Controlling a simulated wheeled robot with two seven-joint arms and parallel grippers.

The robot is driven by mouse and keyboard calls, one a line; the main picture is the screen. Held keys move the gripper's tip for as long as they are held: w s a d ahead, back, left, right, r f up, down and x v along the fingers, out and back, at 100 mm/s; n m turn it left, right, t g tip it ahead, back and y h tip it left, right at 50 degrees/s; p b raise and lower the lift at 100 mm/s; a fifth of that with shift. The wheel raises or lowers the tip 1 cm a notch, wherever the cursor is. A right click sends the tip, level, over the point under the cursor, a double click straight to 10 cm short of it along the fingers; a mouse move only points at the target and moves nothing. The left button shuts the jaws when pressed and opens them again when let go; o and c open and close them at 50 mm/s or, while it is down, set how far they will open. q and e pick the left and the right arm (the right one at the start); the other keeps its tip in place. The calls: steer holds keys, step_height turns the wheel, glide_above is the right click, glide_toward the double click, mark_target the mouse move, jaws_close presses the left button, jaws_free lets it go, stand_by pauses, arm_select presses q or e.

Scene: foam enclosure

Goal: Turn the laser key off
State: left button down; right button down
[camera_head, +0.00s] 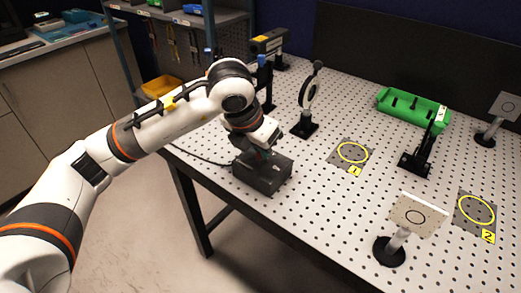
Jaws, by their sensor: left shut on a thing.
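A dark box (263,176) with a cable stands at the left front edge of the optical table. It appears to be the laser key box. My left gripper (262,150) points down onto the top of this box. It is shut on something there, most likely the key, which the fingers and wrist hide. I cannot tell which way the key is turned. A black and grey device with a yellow label (268,41), perhaps the laser, sits at the back left of the table. My right gripper is not in view.
The perforated table (330,205) carries a round optic mount (311,95), a green tray (412,105), a post mount (420,155) and white target plates (418,215). Yellow-ringed pads 1 (352,153) and 2 (476,210) lie flat. A yellow bin (161,86) is on the left shelf.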

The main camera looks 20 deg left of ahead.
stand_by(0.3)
arm_select(q)
steer(key=c, duration=1.5)
jaws_free()
steer(key=shift+c, duration=0.2)
steer(key=b+v, duration=0.1)
steer(key=v, duration=1.1)
